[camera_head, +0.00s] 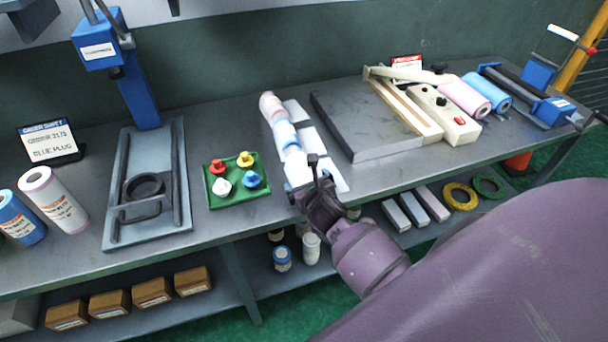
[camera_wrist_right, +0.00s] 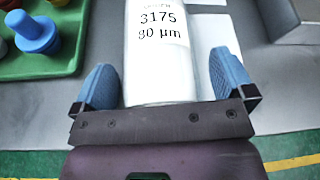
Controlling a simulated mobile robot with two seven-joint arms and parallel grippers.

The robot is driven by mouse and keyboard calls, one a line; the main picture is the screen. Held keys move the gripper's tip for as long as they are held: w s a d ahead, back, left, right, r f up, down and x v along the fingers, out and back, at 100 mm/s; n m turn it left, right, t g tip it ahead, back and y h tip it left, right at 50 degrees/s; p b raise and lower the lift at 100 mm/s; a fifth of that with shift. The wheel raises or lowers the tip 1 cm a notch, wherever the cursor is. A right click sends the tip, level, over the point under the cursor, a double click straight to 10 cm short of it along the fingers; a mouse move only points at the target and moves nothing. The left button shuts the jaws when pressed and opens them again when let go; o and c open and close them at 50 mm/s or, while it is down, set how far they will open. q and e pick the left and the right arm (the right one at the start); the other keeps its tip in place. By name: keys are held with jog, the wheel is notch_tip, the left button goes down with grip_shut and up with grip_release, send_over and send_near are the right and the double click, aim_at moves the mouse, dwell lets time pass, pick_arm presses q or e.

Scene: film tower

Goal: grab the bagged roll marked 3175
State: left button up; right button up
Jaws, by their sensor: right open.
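The bagged roll marked 3175 (camera_wrist_right: 157,45) is white, with "3175" and "80 µm" on its label in the right wrist view. In the head view it is the nearest roll (camera_head: 296,166) of a row on the bench, partly hidden by my gripper. My right gripper (camera_head: 304,186) is open at the near end of this roll. In the right wrist view its blue fingers (camera_wrist_right: 165,82) stand on either side of the roll, with a visible gap at each side. My left gripper is not in view.
A green tray (camera_head: 211,201) with red, yellow, white and blue plugs stands left of the row. White cards (camera_head: 312,141) lie just right of it, then a grey slab (camera_head: 345,128) and a sealer (camera_head: 445,115). An order sign (camera_head: 49,142) reads 3175, blue plug.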

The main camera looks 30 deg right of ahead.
jog(key=c, duration=1.2)
jog(key=shift+o, duration=0.2)
jog(key=shift+r, duration=0.1)
